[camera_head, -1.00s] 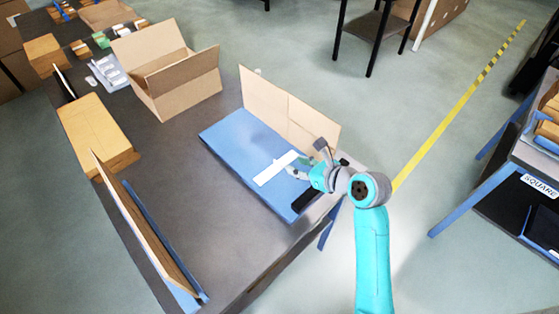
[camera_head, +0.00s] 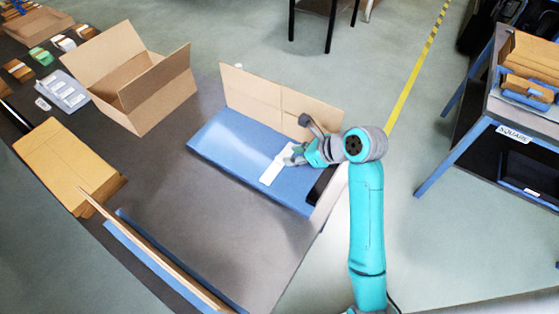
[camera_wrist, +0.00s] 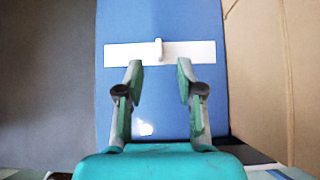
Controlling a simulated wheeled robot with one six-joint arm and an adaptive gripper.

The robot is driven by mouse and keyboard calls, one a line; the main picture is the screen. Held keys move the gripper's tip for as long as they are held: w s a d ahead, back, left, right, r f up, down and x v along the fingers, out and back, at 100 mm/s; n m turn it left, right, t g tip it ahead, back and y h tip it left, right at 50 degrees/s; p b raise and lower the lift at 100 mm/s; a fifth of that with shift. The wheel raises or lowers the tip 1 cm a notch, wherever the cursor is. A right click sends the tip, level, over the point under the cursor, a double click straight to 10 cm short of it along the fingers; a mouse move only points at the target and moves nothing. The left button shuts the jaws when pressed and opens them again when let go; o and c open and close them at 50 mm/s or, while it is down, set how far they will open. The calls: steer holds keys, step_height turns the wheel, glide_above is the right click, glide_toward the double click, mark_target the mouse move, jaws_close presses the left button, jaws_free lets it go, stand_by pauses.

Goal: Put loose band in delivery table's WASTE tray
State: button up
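A white strip (camera_wrist: 190,54), which looks like the loose band, lies flat across the blue mat (camera_wrist: 210,18) in the wrist view, with a small pale upright piece at its middle. In the head view the white strip (camera_head: 270,172) lies on the blue mat (camera_head: 225,142), partly covered by my gripper. My gripper (camera_wrist: 159,68) is open, its fingers apart with only blue mat between them. The fingertips are just short of the strip in the picture; their height above it is unclear. No WASTE label is readable in view.
An upright cardboard panel (camera_head: 255,98) borders the mat. An open carton (camera_head: 160,100), a brown stack (camera_head: 65,165) and upright boards (camera_head: 150,255) stand on the grey table. At right, a blue-legged table (camera_head: 475,140) has a SQUARE label (camera_head: 514,133) and holds brown items. Bare table lies left of the mat.

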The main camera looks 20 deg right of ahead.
mark_target(280, 160)
steer(key=shift+x, duration=3.05)
steer(key=shift+s, duration=0.1)
jaws_close()
